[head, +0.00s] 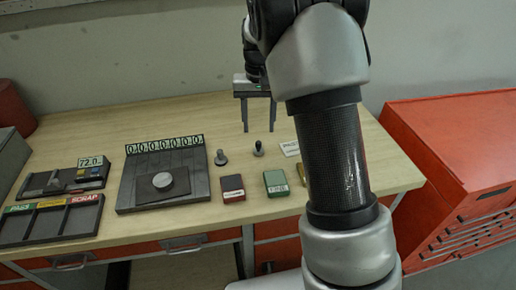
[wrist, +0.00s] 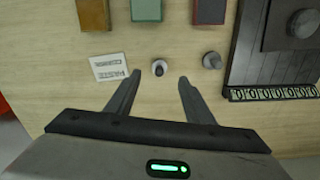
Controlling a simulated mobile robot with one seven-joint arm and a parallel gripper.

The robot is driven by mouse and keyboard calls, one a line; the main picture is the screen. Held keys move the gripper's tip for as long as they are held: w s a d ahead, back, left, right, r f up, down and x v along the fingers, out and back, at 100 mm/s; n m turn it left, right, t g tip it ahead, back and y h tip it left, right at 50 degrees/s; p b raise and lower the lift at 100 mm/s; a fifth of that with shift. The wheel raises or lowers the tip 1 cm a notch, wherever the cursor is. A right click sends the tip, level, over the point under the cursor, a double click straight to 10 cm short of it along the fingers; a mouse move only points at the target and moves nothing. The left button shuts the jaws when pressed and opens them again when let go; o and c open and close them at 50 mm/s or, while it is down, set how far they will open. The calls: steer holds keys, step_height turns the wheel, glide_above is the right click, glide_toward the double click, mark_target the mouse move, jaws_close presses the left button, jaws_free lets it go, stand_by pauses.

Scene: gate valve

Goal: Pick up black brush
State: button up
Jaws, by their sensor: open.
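A small upright piece with a dark top, likely the black brush (head: 258,149), stands on the wooden table just below my gripper (head: 259,128) in the head view. In the wrist view the likely brush (wrist: 159,68) is seen from above as a small round shape with a dark centre. It lies just beyond the gap between my fingertips (wrist: 160,82), about centred. My gripper is open and empty, with its fingers pointing down. I cannot tell the exact height of the fingertips above the table.
A similar grey piece (head: 221,158) stands to the left of it, and a white label card (head: 290,148) lies to the right. A dark red box (head: 232,188) and a green box (head: 276,183) are nearer the front. A dark counter fixture (head: 140,190) stands farther left.

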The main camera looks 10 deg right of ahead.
mark_target(258, 142)
step_height(258, 142, down, 4)
steer(key=shift+f, duration=0.2)
steer(key=shift+w+f, duration=0.25)
steer(key=shift+f, duration=1.05)
steer(key=shift+w+f, duration=0.2)
steer(key=shift+f, duration=1.1)
steer(key=c, duration=1.1)
step_height(258, 142, up, 10)
steer(key=shift+r, duration=0.1)
steer(key=o, duration=0.4)
steer(key=c, duration=0.3)
